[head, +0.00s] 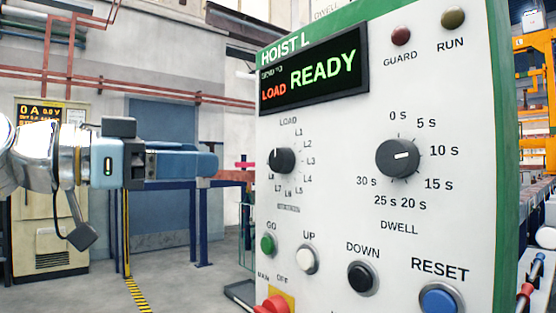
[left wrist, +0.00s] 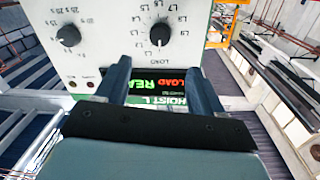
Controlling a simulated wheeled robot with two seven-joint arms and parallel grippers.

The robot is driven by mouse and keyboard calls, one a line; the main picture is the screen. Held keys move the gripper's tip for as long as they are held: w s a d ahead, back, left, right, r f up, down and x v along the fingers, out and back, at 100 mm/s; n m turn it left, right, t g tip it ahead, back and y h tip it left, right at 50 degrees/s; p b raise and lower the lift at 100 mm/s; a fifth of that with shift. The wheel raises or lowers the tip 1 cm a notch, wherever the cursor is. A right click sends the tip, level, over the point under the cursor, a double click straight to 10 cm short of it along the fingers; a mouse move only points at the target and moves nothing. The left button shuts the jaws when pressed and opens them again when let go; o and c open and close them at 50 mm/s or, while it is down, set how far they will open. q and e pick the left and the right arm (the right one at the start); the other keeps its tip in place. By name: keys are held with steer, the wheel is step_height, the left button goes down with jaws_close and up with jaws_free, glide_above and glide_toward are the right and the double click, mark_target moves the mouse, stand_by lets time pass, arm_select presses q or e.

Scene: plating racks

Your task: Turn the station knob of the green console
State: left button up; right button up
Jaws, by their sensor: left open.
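The green console (head: 330,230) is a white panel with a green edge, headed HOIST L. Its station knob (head: 281,160) is black, ringed by LOAD and L-numbers, left of the dwell knob. The display (head: 315,70) reads LOAD and READY. In the left wrist view the panel is upside down; the station knob (left wrist: 160,33) shows a light mark on its LOAD side. My left gripper (head: 213,161) is left of the console at about the station knob's height, apart from it. Its fingers (left wrist: 160,78) are open and empty, with the display between them. My right gripper is not in view.
The dwell knob (head: 398,158) points near 10 s. Below are a green GO button (head: 268,244), white UP (head: 307,259), black DOWN (head: 361,278), blue RESET (head: 440,300) and a red switch (head: 272,304). A cabinet (head: 45,200) stands behind my left arm.

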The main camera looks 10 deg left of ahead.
mark_target(275, 160)
arm_select(q)
steer(key=p+x, duration=0.2)
steer(key=x, duration=1)
steer(key=shift+w+d, duration=0.15)
steer(key=shift+w, duration=0.05)
steer(key=shift+c, duration=0.4)
steer(key=c, duration=1)
